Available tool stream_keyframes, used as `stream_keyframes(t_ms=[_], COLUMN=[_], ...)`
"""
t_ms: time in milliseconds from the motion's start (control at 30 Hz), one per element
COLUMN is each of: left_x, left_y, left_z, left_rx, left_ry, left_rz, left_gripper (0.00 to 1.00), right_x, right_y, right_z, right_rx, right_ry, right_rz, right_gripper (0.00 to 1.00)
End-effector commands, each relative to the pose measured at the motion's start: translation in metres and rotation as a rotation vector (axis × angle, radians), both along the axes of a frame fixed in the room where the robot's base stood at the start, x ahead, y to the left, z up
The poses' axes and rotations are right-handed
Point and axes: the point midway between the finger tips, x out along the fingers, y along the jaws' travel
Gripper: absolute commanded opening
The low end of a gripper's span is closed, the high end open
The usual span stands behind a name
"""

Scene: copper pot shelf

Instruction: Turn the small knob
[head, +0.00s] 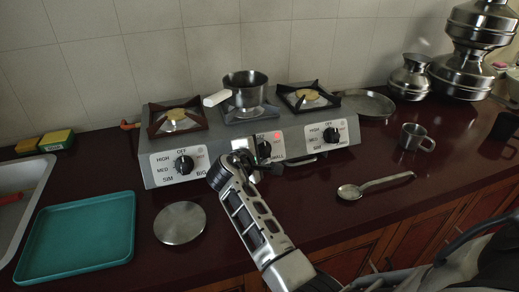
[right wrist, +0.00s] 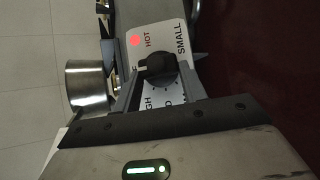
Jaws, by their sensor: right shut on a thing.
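The small knob (head: 264,149) is the black dial on the middle panel of the stove (head: 220,134). In the right wrist view the same knob (right wrist: 157,69) sits near SMALL lettering, with a lit red HOT light (right wrist: 134,40) beside it. My right gripper (head: 250,160) reaches the middle panel from the front. In the right wrist view its two fingers (right wrist: 158,80) are on either side of the knob, shut on it. The gripper hides part of the panel's lettering in the head view. My left gripper is not in view.
A saucepan (head: 245,89) with a white handle stands on the middle burner. Two more black knobs (head: 184,165) (head: 331,135) flank the middle one. A round metal lid (head: 180,223), a teal tray (head: 77,236) and a spoon (head: 375,185) lie on the dark counter in front.

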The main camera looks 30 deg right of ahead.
Motion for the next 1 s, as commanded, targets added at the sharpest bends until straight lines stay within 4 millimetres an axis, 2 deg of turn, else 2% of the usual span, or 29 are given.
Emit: stream_keyframes(t_ms=[600, 633, 700, 1000], left_x=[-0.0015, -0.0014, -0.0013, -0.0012], left_y=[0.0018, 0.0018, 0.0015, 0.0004], left_z=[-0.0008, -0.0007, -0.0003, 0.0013], left_rx=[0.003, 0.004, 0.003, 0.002], left_ry=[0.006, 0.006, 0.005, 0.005], left_rz=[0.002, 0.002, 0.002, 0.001], left_gripper=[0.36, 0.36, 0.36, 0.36], right_x=[-0.0001, -0.0002, -0.0001, -0.0001], right_y=[-0.0011, -0.0012, -0.0011, 0.0006], right_z=[0.0003, 0.0003, 0.0004, 0.0015], right_rx=[0.035, 0.035, 0.035, 0.033], right_ry=[-0.009, -0.008, -0.008, -0.008], right_rz=[-0.024, -0.024, -0.023, -0.021], right_gripper=[0.19, 0.50, 0.64, 0.64])
